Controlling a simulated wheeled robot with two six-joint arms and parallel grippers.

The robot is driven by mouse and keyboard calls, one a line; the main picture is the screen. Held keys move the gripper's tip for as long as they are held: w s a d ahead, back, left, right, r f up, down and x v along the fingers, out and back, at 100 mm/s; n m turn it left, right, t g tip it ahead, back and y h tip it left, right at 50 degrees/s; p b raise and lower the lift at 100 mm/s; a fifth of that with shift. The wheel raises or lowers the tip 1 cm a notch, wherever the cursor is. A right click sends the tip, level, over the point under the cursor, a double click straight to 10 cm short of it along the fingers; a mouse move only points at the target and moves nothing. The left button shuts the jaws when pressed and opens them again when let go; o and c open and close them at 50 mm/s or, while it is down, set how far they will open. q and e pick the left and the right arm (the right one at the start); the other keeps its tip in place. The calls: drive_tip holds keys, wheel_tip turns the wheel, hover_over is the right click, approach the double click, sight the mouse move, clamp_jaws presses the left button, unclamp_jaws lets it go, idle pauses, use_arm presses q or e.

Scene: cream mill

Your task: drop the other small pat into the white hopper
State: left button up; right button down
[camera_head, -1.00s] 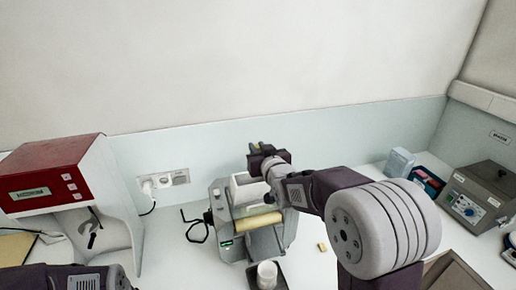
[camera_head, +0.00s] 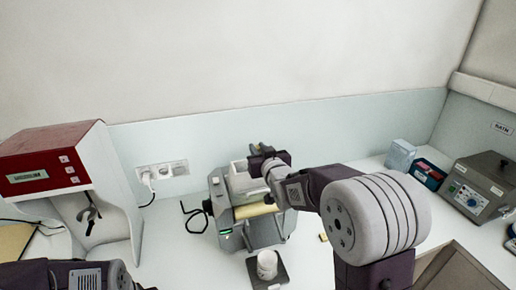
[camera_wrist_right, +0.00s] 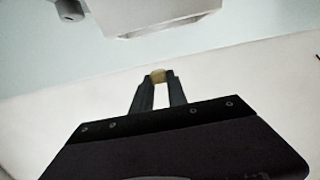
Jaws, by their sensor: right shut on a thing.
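My right gripper (camera_head: 256,150) is above the back of the grey mill (camera_head: 262,232), at the white hopper (camera_head: 238,180). In the right wrist view its fingers (camera_wrist_right: 158,84) are close together on a small yellowish pat (camera_wrist_right: 158,75), which shows at the tips. The hopper is partly covered by my right gripper and wrist, and its inside does not show. Another small yellow pat (camera_head: 323,238) lies on the table right of the mill, partly beside my right arm. My left arm shows at the lower left; its gripper is out of the picture.
A white cup (camera_head: 267,265) stands on a dark pad (camera_head: 283,272) before the mill. A red-and-white machine (camera_head: 60,165) stands at left. A grey control box (camera_head: 480,185) and small boxes (camera_head: 400,155) are at right. A pale block (camera_wrist_right: 150,18) tops the wrist view.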

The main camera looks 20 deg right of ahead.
drive_tip(key=c, duration=1.2)
unclamp_jaws()
drive_tip(key=shift+w, duration=0.1)
drive_tip(key=shift+c, duration=0.2)
drive_tip(key=s+r+b, duration=0.1)
drive_tip(key=s+b, duration=0.1)
drive_tip(key=s, duration=0.6)
drive_tip(key=shift+s, duration=0.35)
drive_tip(key=shift+d+r, duration=0.1)
